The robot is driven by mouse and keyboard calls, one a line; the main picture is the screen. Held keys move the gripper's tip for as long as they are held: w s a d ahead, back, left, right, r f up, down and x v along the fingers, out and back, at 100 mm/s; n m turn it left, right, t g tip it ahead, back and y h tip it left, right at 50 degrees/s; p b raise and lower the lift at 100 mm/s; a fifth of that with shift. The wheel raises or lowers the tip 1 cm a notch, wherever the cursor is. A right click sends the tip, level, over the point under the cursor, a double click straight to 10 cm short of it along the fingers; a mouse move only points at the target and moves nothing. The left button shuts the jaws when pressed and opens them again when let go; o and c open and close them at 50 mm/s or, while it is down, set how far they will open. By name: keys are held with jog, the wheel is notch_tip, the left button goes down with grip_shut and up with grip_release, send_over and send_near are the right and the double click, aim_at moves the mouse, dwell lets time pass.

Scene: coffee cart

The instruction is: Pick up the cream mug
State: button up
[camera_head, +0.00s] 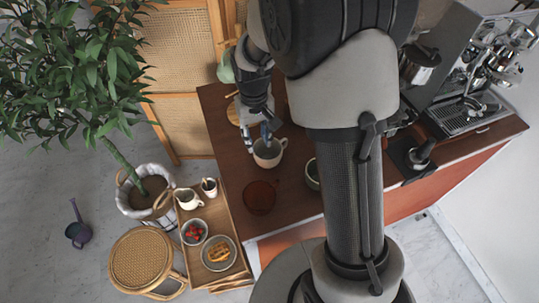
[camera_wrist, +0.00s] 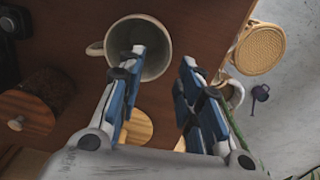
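The cream mug (camera_head: 268,154) stands on the brown counter near its left side. In the wrist view the mug (camera_wrist: 155,50) shows its open mouth, with its handle on the left. My gripper (camera_head: 266,131) is just above the mug in the head view. In the wrist view my gripper (camera_wrist: 163,58) is open, with a gap between its fingers. The left finger overlaps the mug's mouth and the right finger is outside, beyond the right rim. I cannot tell whether either finger touches the mug.
An amber glass (camera_head: 260,197) and a greenish cup (camera_head: 312,174) stand on the counter nearby. The espresso machine (camera_head: 470,112) is at the right. A low tray table (camera_head: 222,215) with dishes is beside the counter's left edge, near a wicker stool (camera_head: 148,258) and a plant (camera_head: 85,65).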

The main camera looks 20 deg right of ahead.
jog(key=f, duration=0.2)
jog(key=f+b, duration=0.1)
jog(key=f, duration=0.1)
jog(key=f+b, duration=0.1)
jog(key=f, duration=0.1)
jog(key=shift+s+a+f, duration=0.15)
jog(key=shift+a+f, duration=0.05)
jog(key=shift+a, duration=0.2)
jog(key=shift+f, duration=0.35)
jog(key=shift+c, duration=0.2)
grip_shut()
jog(key=shift+r, duration=0.1)
